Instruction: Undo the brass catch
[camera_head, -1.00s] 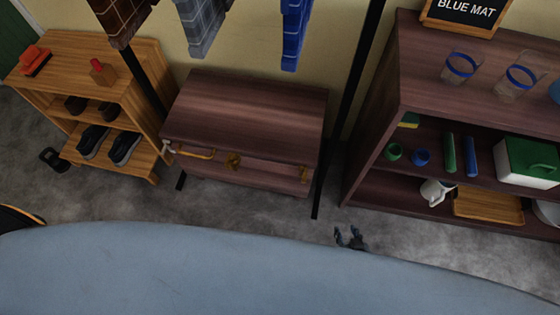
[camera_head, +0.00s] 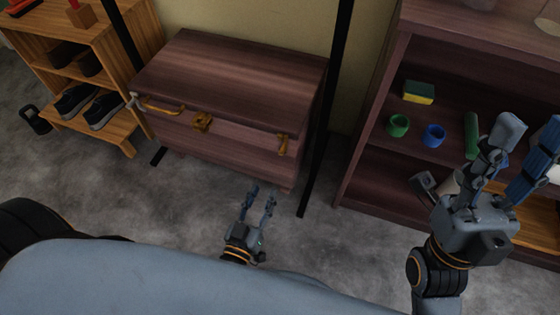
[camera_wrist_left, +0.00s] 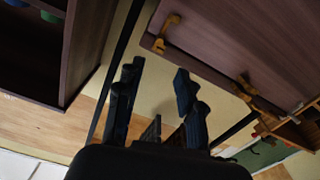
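A closed reddish-brown wooden chest (camera_head: 235,75) stands against the wall. Its front has a brass fitting in the middle (camera_head: 202,122), a brass catch towards the right end (camera_head: 282,143), and a long brass piece towards the left (camera_head: 162,108). Two brass fittings also show on the chest in the left wrist view, one of them hook-shaped (camera_wrist_left: 165,30). I cannot tell how each is fastened. My left gripper (camera_head: 263,191) is open and empty, in front of and below the chest's right part, apart from it. My right gripper (camera_head: 530,128) is open in front of the shelf.
A dark post (camera_head: 328,110) stands between the chest and the shelf unit (camera_head: 370,130), which holds green and blue cups and a sponge. A shoe rack (camera_head: 65,60) stands left of the chest. Grey floor (camera_head: 190,205) before the chest is clear.

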